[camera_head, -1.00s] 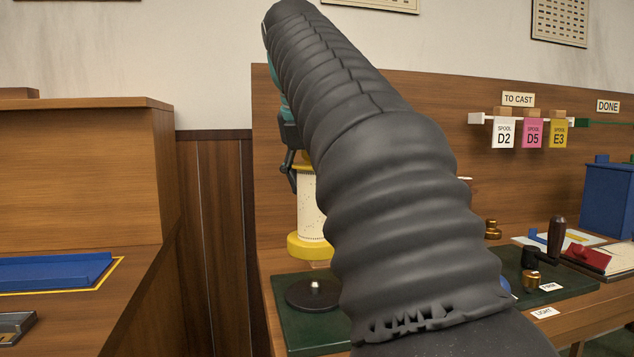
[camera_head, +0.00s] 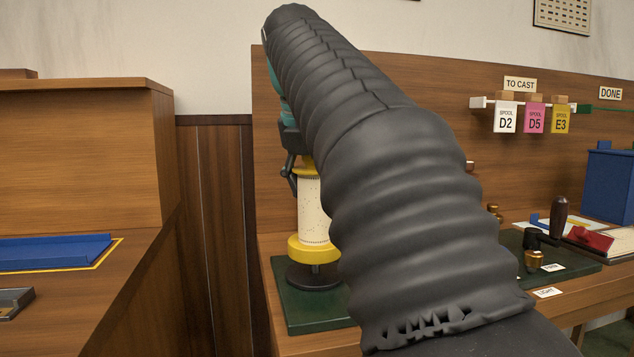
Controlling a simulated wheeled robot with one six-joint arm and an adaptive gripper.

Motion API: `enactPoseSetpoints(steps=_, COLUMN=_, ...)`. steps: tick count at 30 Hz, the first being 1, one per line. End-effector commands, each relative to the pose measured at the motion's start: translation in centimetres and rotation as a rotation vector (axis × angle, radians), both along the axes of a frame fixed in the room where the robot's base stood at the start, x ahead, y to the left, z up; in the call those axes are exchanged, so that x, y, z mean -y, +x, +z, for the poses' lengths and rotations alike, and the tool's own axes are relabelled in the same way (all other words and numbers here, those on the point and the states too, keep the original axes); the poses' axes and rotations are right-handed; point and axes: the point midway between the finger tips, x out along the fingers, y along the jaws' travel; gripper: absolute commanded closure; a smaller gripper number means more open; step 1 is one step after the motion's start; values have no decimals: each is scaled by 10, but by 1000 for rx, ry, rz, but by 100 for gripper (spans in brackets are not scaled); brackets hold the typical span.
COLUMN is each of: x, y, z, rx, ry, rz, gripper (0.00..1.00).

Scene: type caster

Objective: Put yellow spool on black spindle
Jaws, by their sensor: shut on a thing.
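The yellow spool (camera_head: 313,248) has a yellow flange at its bottom, a yellow top and a white dotted paper wrap (camera_head: 313,210) around its middle. It is upright in my gripper (camera_head: 300,168), which is shut on its top and partly hidden behind my dark arm. The black spindle (camera_head: 312,278) is a round black disc on a green base plate (camera_head: 305,310). The spool is directly above the disc and very close to it. I cannot tell whether they touch. The spindle's metal pin is hidden from view.
My arm covers the middle of the bench. To the right are a dark-handled crank (camera_head: 557,217), a red part (camera_head: 589,239), a blue box (camera_head: 607,185) and hanging spool tags (camera_head: 533,118). A blue tray (camera_head: 55,252) lies on the left bench.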

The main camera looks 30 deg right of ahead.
Motion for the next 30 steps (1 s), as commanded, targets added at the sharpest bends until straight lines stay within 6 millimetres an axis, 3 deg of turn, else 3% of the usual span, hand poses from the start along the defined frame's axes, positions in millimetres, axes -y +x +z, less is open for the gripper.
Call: enactPoseSetpoints(steps=30, x=0, y=0, z=-8, rx=1, ry=-1, rz=0, gripper=77)
